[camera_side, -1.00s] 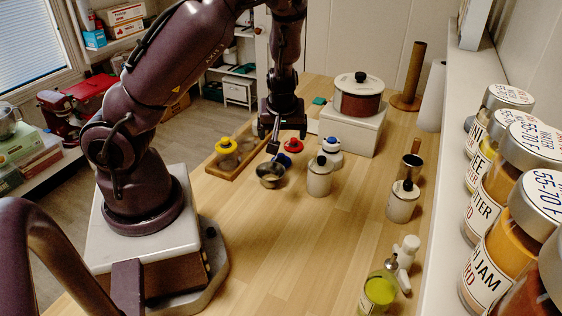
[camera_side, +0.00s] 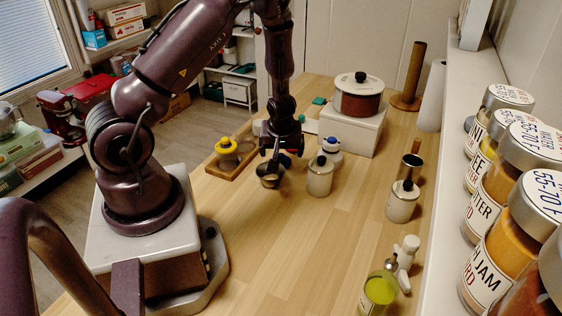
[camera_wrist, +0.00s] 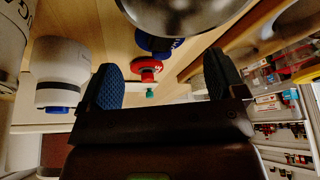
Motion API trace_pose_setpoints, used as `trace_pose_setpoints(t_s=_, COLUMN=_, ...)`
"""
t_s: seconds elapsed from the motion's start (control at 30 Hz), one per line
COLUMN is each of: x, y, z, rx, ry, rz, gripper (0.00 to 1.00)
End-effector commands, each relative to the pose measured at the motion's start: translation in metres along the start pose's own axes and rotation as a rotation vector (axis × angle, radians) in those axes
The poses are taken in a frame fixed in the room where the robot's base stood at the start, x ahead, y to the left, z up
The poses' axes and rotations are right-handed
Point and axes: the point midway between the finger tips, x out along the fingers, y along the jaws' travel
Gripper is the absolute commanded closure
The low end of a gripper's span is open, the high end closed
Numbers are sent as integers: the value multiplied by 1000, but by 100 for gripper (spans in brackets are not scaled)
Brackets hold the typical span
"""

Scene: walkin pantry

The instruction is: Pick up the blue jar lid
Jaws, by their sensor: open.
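The blue jar lid (camera_wrist: 158,42) lies on the wooden counter, just beyond the metal bowl (camera_wrist: 185,12) in the wrist view, which partly covers it. A red lid (camera_wrist: 147,68) lies close to it. My gripper (camera_wrist: 161,62) is open, its two dark blue fingers apart with the blue and red lids showing in the gap. In the side view my gripper (camera_side: 281,152) hangs low over the counter, by the bowl (camera_side: 269,180). There the blue lid is mostly hidden behind the gripper. Nothing is held.
A wooden tray (camera_side: 218,168) with a yellow-topped jar is at left.

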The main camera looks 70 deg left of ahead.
Motion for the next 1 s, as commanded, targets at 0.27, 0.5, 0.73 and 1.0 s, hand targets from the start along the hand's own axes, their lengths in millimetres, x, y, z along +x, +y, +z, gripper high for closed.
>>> trace_pose_setpoints(t_s=0.27, x=33, y=-3, z=-2, rx=-2, ry=-3, rz=-1, gripper=11)
trace_pose_setpoints(t_s=0.5, x=41, y=-2, z=-2, rx=-1, ry=0, rz=1, gripper=11)
trace_pose_setpoints(t_s=0.73, x=40, y=-2, z=-2, rx=-1, ry=0, rz=1, gripper=36)
trace_pose_setpoints(t_s=1.0, x=40, y=-2, z=-2, rx=-1, ry=0, rz=1, gripper=62)
